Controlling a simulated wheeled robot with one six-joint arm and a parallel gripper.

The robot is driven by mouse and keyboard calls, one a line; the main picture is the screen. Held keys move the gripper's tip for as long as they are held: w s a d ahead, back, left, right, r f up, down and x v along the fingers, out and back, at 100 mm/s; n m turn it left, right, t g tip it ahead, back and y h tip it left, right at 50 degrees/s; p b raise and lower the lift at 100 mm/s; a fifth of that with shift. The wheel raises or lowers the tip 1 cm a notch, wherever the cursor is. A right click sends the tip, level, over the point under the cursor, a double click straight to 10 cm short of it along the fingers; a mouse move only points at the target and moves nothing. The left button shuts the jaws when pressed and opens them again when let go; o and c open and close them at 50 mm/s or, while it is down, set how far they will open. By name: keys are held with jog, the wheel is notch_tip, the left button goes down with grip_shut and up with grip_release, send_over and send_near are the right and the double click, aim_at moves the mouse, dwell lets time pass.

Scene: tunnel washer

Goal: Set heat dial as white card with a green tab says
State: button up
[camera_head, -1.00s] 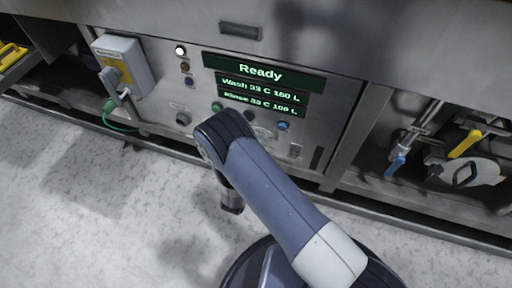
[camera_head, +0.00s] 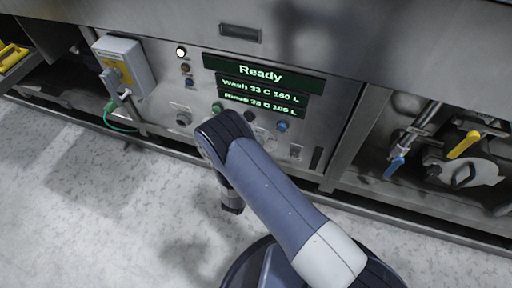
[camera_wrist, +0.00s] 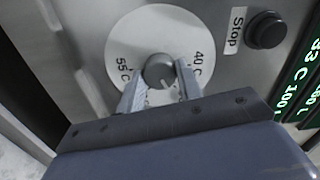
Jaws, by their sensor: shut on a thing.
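In the wrist view a round grey knob (camera_wrist: 159,71) sits at the middle of a white dial plate (camera_wrist: 150,22) marked 55 C on the left and 40 C on the right. A pale pointer line on the knob points down and slightly right. My gripper (camera_wrist: 160,84) has one finger on each side of the knob and is shut on it. The display (camera_head: 262,88) reads Ready, Wash 33 C 160 L, and a Rinse line that looks like 28 C 100 L. I see no white card with a green tab.
A Stop button (camera_wrist: 265,30) is close to the dial's right. A grey box with a yellow label (camera_head: 123,66) is on the panel's left. A blue-handled valve (camera_head: 395,166) and yellow handle (camera_head: 464,145) are at right. The floor in front is clear.

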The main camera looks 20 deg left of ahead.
jog(key=shift+n, duration=0.6)
jog(key=o, duration=1)
jog(key=s+p, duration=0.3)
jog(key=s, duration=0.7)
jog(key=shift+s+a, duration=0.4)
jog(key=shift+a, duration=0.05)
jog(key=shift+w, duration=0.1)
jog(key=w+b, duration=0.3)
jog(key=w, duration=0.7)
jog(key=shift+w+d, duration=0.3)
jog(key=shift+d, duration=0.1)
